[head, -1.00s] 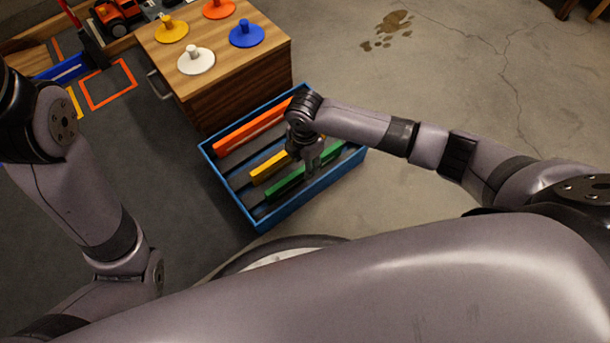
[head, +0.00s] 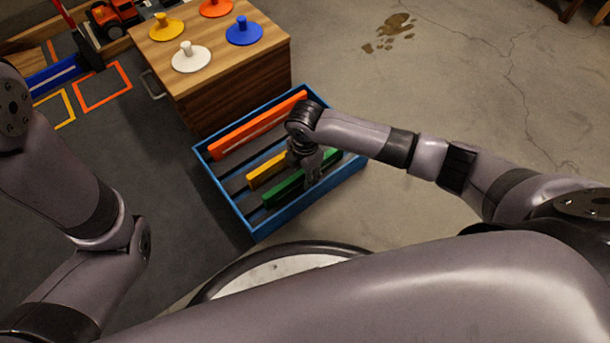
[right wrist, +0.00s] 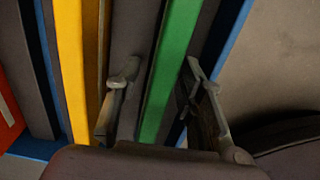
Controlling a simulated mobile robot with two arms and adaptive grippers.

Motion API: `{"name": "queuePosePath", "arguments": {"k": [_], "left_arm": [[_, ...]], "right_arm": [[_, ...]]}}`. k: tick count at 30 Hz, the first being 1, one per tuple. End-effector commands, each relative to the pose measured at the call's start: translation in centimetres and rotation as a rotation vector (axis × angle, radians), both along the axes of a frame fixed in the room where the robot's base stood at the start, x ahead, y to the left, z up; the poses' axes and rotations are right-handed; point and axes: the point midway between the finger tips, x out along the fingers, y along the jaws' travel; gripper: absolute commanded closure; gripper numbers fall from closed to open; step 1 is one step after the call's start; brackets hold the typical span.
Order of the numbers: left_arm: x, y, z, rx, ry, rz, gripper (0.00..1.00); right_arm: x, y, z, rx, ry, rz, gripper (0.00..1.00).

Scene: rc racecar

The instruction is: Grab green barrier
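The green barrier (head: 284,191) lies in a blue crate (head: 256,233), along its near side. It also shows in the right wrist view (right wrist: 168,75), running between the two fingers. My right gripper (head: 312,172) is down at the crate, over the green barrier. In the right wrist view the right gripper (right wrist: 158,88) is open, one finger on each side of the barrier, with gaps to it. A yellow barrier (head: 266,170) and an orange barrier (head: 258,124) lie beside it in the crate. My left gripper is outside the frames; only the left arm shows.
A wooden cabinet (head: 235,90) stands against the crate's far side, with white (head: 191,60), blue (head: 243,34), yellow and orange discs on top. An orange toy vehicle (head: 113,17) is at the upper left.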

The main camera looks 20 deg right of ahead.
Motion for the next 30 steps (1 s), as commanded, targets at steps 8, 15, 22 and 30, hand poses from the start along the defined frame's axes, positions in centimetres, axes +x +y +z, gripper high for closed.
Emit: {"name": "queuePosePath", "arguments": {"k": [8, 15, 22, 30], "left_arm": [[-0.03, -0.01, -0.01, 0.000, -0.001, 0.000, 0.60], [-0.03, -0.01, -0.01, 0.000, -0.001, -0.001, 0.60], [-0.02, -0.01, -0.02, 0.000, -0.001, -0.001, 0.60], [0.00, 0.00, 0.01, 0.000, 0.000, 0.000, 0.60]], "right_arm": [[-0.02, 0.02, -0.01, 0.000, 0.000, 0.000, 0.85], [-0.02, 0.02, -0.01, 0.000, 0.000, 0.000, 1.00], [-0.02, 0.02, -0.01, 0.000, 0.000, 0.000, 1.00], [0.01, 0.03, 0.06, 0.001, -0.001, 0.000, 1.00]]}}
